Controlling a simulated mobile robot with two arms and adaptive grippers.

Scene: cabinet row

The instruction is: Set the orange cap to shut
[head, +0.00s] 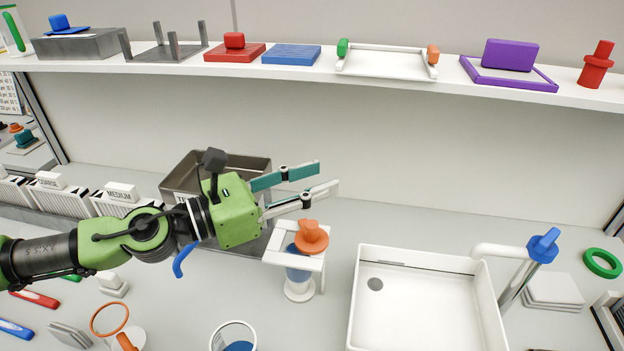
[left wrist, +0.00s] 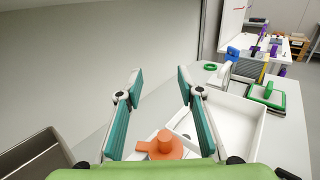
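The orange cap (head: 311,237) is a round disc with a raised knob. It sits on top of a small white stand (head: 293,258) that holds a blue cylinder (head: 297,268). In the left wrist view the cap (left wrist: 166,147) shows low between the fingers, with a tab pointing left. Its lower edge is hidden by my gripper body. My left gripper (head: 328,178) is open and empty, its teal-padded fingers above and behind the cap, pointing right, not touching it. The fingers also show apart in the left wrist view (left wrist: 160,74). My right gripper is not in view.
A white sink basin (head: 430,300) with a blue-handled tap (head: 541,246) stands right of the stand. A grey metal bin (head: 180,182) is behind my left arm. A cup (head: 234,338) stands in front. A loaded shelf (head: 400,86) runs above.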

